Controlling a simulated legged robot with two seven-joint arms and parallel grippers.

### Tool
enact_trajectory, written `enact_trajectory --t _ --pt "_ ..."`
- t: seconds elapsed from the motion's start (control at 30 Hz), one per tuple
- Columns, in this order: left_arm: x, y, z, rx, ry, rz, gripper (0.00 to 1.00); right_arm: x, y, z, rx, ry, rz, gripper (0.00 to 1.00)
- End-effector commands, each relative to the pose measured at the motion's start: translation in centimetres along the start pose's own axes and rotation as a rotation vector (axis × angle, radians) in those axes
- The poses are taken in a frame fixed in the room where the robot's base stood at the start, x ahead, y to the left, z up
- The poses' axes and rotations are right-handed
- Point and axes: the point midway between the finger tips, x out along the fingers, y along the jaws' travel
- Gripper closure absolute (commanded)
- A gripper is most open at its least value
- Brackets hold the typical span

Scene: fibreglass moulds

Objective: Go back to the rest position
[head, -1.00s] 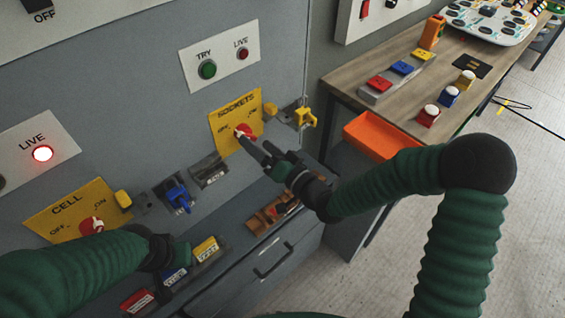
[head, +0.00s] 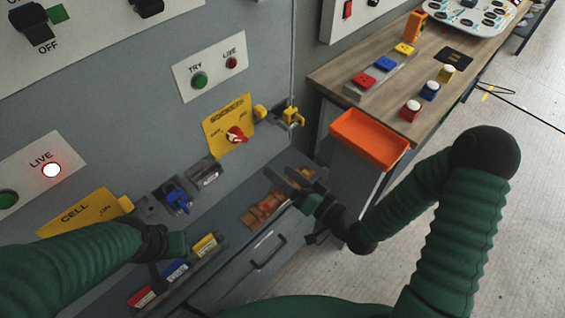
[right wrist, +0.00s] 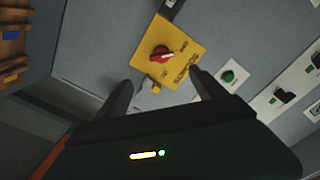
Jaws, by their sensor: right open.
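My right gripper (head: 288,180) is open and empty, in front of the grey cabinet, below and to the right of the yellow SOCKETS plate (head: 214,139). The red knob (head: 236,134) on that plate is apart from the gripper. In the right wrist view the two dark fingers (right wrist: 157,92) are spread, with the SOCKETS plate (right wrist: 183,58) and its red knob (right wrist: 161,54) beyond them. My left arm comes in from the left over the yellow CELL plate (head: 78,212). The left gripper (head: 176,246) is mostly hidden behind its own wrist.
An orange tray (head: 369,139) sits at the near end of the wooden bench (head: 345,76), right of my gripper. A yellow padlock (head: 292,116) and a blue one (head: 177,199) are on the cabinet. A drawer (head: 262,262) is below. Floor at right is clear.

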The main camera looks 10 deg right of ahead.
Motion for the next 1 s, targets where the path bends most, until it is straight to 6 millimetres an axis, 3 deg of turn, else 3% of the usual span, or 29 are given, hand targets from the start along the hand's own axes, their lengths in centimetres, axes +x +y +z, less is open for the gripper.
enact_trajectory --t 0.23,0.37,0.5,0.6,0.7,0.8,1.0 --pt "0.0 0.0 0.0 0.0 0.0 0.0 0.64 0.1 0.6 0.8 -0.036 -0.05 0.034 0.19" --pt "0.0 0.0 0.0 0.0 0.0 0.0 0.64 -0.4 3.8 3.4 -0.184 -0.251 0.193 0.19" --pt "0.0 0.0 0.0 0.0 0.0 0.0 0.64 -3.5 8.3 4.3 -0.361 -0.51 0.457 0.19" --pt "0.0 0.0 0.0 0.0 0.0 0.0 0.64 -6.7 10.0 3.4 -0.424 -0.658 0.636 0.19" --pt "0.0 0.0 0.0 0.0 0.0 0.0 0.64 -10.1 9.7 2.3 -0.428 -0.778 0.787 0.19" --pt "0.0 0.0 0.0 0.0 0.0 0.0 0.64 -13.1 8.0 1.9 -0.378 -0.875 0.886 0.19" --pt "0.0 0.0 0.0 0.0 0.0 0.0 0.64 -16.2 4.5 2.5 -0.266 -0.989 0.939 0.19"
